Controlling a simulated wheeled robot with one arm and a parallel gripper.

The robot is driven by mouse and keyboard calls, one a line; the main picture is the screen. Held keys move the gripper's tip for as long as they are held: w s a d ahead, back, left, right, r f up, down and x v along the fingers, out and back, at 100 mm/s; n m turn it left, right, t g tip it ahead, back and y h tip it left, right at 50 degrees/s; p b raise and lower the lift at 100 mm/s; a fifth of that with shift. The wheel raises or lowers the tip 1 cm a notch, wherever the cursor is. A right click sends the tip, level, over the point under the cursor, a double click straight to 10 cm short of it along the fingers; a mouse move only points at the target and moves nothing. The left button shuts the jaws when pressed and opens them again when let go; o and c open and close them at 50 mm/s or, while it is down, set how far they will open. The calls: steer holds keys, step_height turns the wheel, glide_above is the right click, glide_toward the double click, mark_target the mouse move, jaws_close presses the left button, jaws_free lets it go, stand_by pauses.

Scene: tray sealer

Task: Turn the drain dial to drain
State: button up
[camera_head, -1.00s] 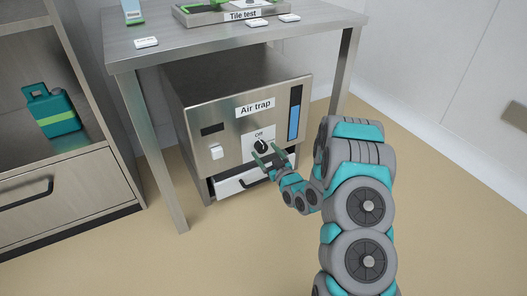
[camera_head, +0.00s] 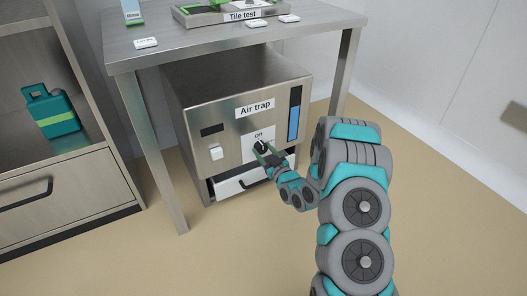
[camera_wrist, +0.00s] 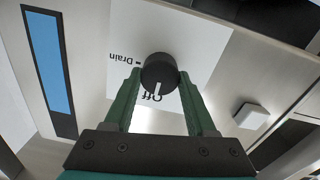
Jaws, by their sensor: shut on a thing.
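The drain dial (camera_wrist: 159,69) is a round black knob on a white label plate (camera_wrist: 199,40) on the front of the steel "Air trap" machine (camera_head: 230,152). In the wrist view its white pointer line points at "Off", and "Drain" is printed beside it on the plate. My gripper (camera_wrist: 160,88) has its two green fingers on either side of the knob, shut on it. In the head view my gripper (camera_head: 265,152) is at the machine's front, and its fingers partly cover the dial.
A blue level window (camera_head: 294,122) is on the machine's right, with a white switch (camera_head: 216,153) on its left. A partly open drawer (camera_head: 240,183) is below. The machine stands under a steel table (camera_head: 200,42). A teal jug (camera_head: 50,112) sits on the left shelf.

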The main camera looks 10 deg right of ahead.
steer(key=c, duration=0.4)
steer(key=shift+m, duration=0.3)
steer(key=m+p, duration=0.1)
steer(key=m, duration=0.1)
steer(key=shift+d+r+m+p, duration=0.1)
steer(key=shift+r+m+p, duration=0.05)
steer(key=shift+m+p, duration=0.25)
steer(key=m+p, duration=0.1)
steer(key=m, duration=0.3)
steer(key=shift+m, duration=0.3)
steer(key=m, duration=0.4)
steer(key=shift+f+p, duration=0.25)
steer(key=shift+p, duration=0.1)
steer(key=m, duration=0.5)
steer(key=shift+d+m+b, duration=0.1)
steer(key=shift+m+b, duration=0.2)
steer(key=shift+m, duration=0.1)
